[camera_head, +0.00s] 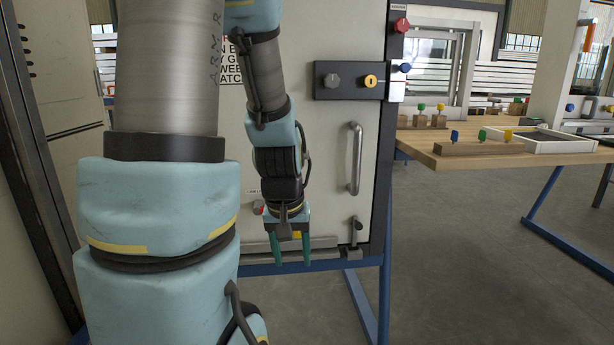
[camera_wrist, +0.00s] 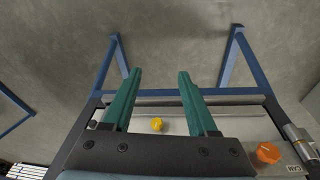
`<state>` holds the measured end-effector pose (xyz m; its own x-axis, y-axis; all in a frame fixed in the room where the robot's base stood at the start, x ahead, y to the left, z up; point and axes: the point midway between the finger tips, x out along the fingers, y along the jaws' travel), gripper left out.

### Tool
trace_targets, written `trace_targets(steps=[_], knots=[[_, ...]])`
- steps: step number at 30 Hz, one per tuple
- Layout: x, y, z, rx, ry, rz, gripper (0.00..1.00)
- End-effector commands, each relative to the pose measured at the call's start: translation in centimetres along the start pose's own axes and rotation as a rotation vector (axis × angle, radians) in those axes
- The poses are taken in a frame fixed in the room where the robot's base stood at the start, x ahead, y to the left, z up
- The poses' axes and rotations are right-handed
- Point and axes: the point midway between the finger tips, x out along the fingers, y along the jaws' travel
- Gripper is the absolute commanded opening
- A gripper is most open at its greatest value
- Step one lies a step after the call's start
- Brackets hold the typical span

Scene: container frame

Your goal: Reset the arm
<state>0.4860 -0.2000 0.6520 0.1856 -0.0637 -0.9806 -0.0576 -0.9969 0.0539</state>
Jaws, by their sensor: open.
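My arm reaches down across the left half of the head view. My gripper (camera_head: 292,255) hangs with its fingers pointing down in front of the lower part of a cabinet door (camera_head: 330,150). In the wrist view, the two green fingers of my gripper (camera_wrist: 155,85) are spread apart with nothing between their tips. Past them lie a grey floor and a blue stand frame (camera_wrist: 236,55).
The door has a vertical handle (camera_head: 354,158) and a dark panel with knobs (camera_head: 347,80). A latch (camera_head: 355,232) sits lower right. A wooden table (camera_head: 500,152) stands at right. The wrist view shows a yellow knob (camera_wrist: 157,125) and an orange knob (camera_wrist: 268,153).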

Motion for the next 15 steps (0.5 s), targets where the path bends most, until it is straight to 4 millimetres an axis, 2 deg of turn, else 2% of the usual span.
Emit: trace_targets(steps=[6,15], knots=[[-3.3,-3.6,2.4,0.046,-0.05,-0.046,0.59],[-9.0,-3.0,1.2,0.051,-0.053,-0.043,0.59]])
